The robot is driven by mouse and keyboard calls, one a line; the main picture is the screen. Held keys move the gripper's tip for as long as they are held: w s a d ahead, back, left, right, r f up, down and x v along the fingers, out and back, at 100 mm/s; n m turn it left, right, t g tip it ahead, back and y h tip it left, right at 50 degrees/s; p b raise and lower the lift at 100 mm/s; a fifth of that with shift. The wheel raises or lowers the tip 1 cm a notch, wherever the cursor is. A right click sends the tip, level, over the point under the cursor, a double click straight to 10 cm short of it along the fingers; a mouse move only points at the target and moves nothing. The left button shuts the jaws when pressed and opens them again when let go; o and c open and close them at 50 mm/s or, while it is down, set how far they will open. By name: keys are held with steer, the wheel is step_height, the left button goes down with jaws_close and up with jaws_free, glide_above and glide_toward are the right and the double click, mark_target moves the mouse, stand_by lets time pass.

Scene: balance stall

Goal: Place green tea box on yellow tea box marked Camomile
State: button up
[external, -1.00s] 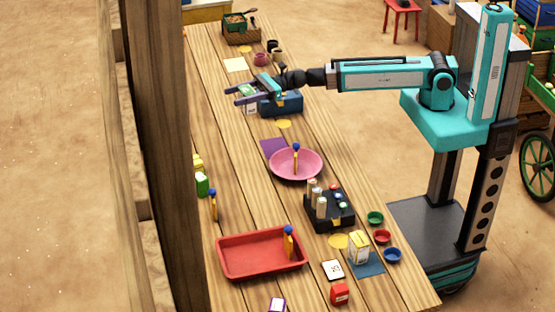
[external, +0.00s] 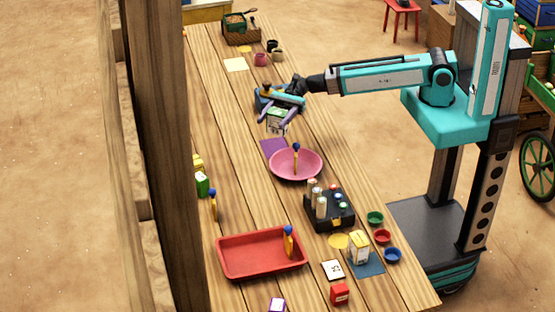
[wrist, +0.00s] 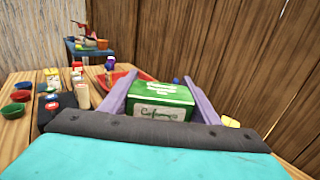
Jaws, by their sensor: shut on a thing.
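My gripper (external: 277,118) is shut on a green and white tea box (external: 277,126), held above the table in front of the dark blue box. In the wrist view the green tea box (wrist: 160,99) sits between the two purple fingers. A yellow and white tea box (external: 358,247) stands upright on a blue mat (external: 370,268) near the front right of the table, well away from my gripper. Its lettering is too small to read. Another yellow item (external: 198,162) at the left edge is partly hidden by the post.
Between lie a pink plate (external: 285,173), a black rack (external: 343,221) of bottles and a red tray (external: 255,269). Small green, red and blue bowls (external: 392,255) line the right edge. A wooden post (external: 160,150) stands along the left.

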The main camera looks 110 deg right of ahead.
steer(key=w+a+n+g+y+b, duration=0.2)
steer(key=a+g, duration=0.1)
steer(key=a, duration=1.1)
step_height(320, 180, up, 2)
steer(key=n+g+y+b, duration=0.2)
steer(key=n+g+b, duration=0.4)
steer(key=g, duration=0.3)
glide_above(358, 248)
steer(key=s, duration=0.2)
steer(key=shift+r, duration=0.1)
steer(key=shift+f+p, duration=0.4)
steer(key=shift+f, duration=1.65)
steer(key=shift+f+p, duration=0.3)
steer(key=shift+f, duration=1.65)
steer(key=shift+f, duration=0.15)
